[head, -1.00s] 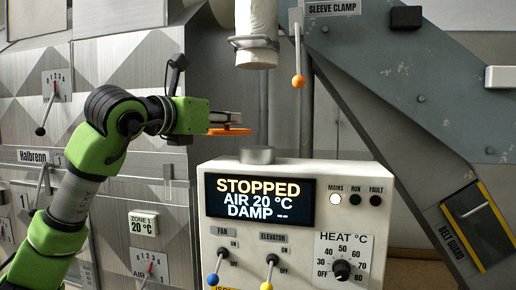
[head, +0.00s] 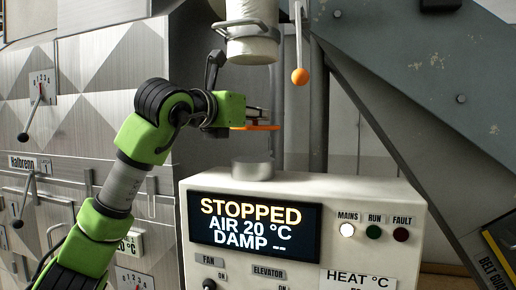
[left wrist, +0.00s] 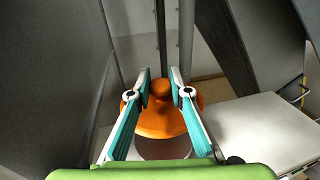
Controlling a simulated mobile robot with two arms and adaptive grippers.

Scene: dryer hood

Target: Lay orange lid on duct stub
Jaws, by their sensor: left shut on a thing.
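My left gripper (head: 262,121) is shut on the orange lid (head: 266,127), which it holds roughly level. In the left wrist view the lid (left wrist: 160,123) shows between the teal-lined fingers (left wrist: 160,86), which close on its knob. The duct stub (head: 252,171) is a short grey metal cylinder on top of the white control box. In the head view the lid appears above the stub with a clear gap between them. A pale round shape partly hidden below the lid in the left wrist view seems to be the stub (left wrist: 163,150). My right gripper is not in view.
A white hanging sleeve with a metal clamp (head: 250,40) is above the lid. An orange-tipped lever (head: 300,76) hangs to its right. The control box (head: 330,200) has a lit display. A grey sloping chute (head: 420,90) stands at right, metal panels (head: 110,110) at left.

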